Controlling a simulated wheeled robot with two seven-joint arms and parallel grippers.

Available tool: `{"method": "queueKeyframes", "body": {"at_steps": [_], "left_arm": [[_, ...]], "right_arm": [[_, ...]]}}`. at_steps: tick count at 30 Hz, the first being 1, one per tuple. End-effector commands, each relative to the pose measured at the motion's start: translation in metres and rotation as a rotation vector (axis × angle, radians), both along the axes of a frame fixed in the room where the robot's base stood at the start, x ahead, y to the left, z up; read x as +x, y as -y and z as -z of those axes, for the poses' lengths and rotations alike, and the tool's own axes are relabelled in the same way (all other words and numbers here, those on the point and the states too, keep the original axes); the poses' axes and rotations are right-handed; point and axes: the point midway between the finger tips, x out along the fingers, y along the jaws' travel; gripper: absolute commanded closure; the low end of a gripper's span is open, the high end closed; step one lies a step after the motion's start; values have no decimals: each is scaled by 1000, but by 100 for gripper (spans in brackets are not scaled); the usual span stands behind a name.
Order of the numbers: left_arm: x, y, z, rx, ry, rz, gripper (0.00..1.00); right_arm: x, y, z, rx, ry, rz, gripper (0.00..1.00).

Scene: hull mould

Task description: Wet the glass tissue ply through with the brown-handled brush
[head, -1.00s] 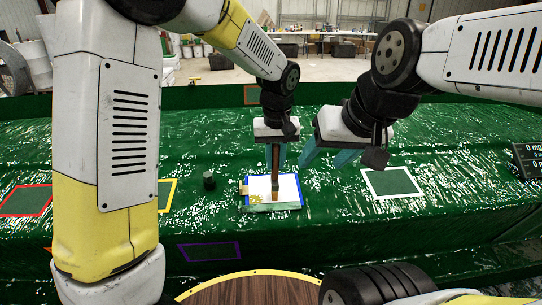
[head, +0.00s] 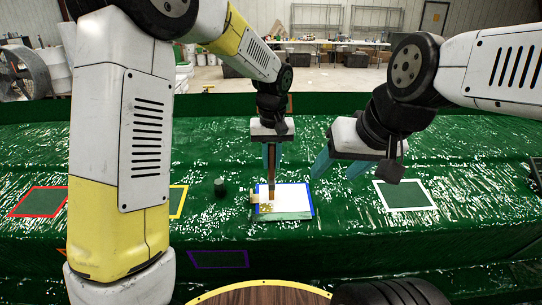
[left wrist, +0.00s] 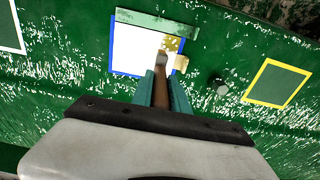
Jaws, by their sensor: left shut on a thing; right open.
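The glass tissue ply (head: 294,196) is a white sheet inside a blue outline on the green mould. A yellowish mottled patch (head: 266,208) shows at its left front corner, and also in the left wrist view (left wrist: 171,45). My left gripper (head: 271,158) is shut on the brown-handled brush (head: 271,176), held upright above the ply. In the left wrist view the brush (left wrist: 161,92) has its tip at the edge of the yellowish patch; I cannot tell if it touches. My right gripper (head: 343,166) is open and empty, above the mould right of the ply.
A dark cylinder (head: 219,187) stands left of the ply. A small tan piece (head: 254,198) sits at the ply's left edge. Red, yellow, purple and white outlined squares (head: 404,195) mark the mould. A round wooden top (head: 262,296) is at the front. The mould between these is clear.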

Motion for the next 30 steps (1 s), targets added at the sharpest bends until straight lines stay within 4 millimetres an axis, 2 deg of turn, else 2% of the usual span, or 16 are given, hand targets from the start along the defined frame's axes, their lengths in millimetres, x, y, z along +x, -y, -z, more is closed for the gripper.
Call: {"method": "queueKeyframes", "body": {"at_steps": [20, 30], "left_arm": [[2, 0, 15, 0, 0, 0, 100], [2, 0, 15, 0, 0, 0, 100]], "right_arm": [[0, 0, 0, 0, 0, 0, 43], [0, 0, 0, 0, 0, 0, 43]]}}
